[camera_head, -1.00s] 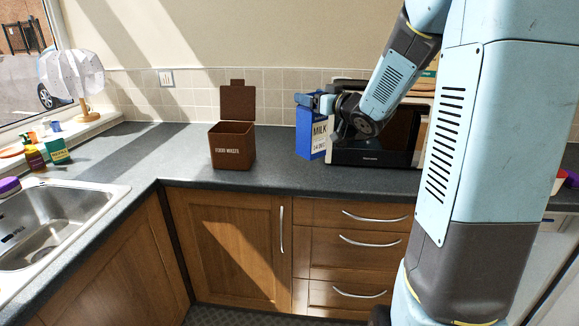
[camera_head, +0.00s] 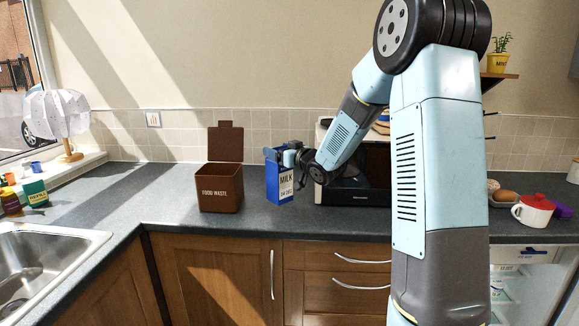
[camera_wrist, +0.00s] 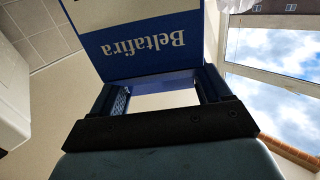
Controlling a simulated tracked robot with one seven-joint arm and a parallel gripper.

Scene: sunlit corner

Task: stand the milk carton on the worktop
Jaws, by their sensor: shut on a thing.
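The milk carton (camera_head: 271,184) is blue with a white label panel that reads MILK. In the head view it is roughly upright, between the brown food bin and the microwave. My gripper (camera_head: 284,157) is shut on its upper part. I cannot tell whether its base touches the grey worktop (camera_head: 180,223) or hangs just above it. In the wrist view the carton (camera_wrist: 140,45) fills the top, with upside-down lettering, and my gripper's fingers (camera_wrist: 158,95) lie at either side of its near end.
The brown food waste bin (camera_head: 220,190), lid up, stands left of the carton. The microwave (camera_head: 355,196) is close on the right, partly behind my arm. A sink (camera_head: 40,265) is at the left. A red-and-white mug (camera_head: 533,212) stands at the far right. Worktop in front of the carton is clear.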

